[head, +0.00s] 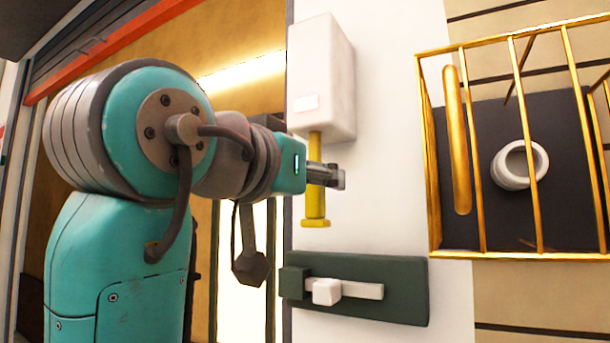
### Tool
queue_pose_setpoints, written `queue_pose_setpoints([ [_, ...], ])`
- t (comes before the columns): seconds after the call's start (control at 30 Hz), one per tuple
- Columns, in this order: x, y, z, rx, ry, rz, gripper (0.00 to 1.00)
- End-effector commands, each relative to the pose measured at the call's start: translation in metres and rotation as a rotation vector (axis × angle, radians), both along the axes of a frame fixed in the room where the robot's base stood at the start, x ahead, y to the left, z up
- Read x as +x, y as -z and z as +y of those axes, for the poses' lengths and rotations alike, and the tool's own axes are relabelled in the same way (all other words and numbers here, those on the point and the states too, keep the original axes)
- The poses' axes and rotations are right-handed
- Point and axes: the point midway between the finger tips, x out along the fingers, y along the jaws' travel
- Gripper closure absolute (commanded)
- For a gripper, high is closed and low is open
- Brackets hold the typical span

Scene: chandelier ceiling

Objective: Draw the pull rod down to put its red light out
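The pull rod (315,204) is yellow and hangs upright from the underside of a white box (321,75) on the white wall panel. It has a wider yellow foot at its lower end. A small pale pink patch (306,103) shows low on the front of the box; I see no strong red glow on it. My gripper (338,178) is at the middle of the rod and hides part of it. Its dark fingers are seen side-on and overlap each other, so I cannot tell whether they are closed on the rod.
Below the rod, a dark green plate (400,289) carries a white sliding bolt with a knob (326,291). To the right, a gold-barred cage (516,150) holds a white ring-shaped object (519,165) against a dark panel. A short stretch of bare white wall separates the rod from the cage.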

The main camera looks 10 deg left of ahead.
Motion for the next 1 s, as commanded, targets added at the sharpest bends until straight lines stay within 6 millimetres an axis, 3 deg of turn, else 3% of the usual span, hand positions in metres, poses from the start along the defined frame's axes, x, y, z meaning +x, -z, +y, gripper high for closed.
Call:
queue_pose_setpoints([
  [0.47,0.0114,0.0002,-0.0041,0.001,0.000,0.000,0.48],
  [0.7,0.0112,0.0001,-0.0041,0.001,0.000,0.000,1.00],
  [1.0,0.0113,0.0034,-0.0041,0.000,0.000,0.000,1.00],
])
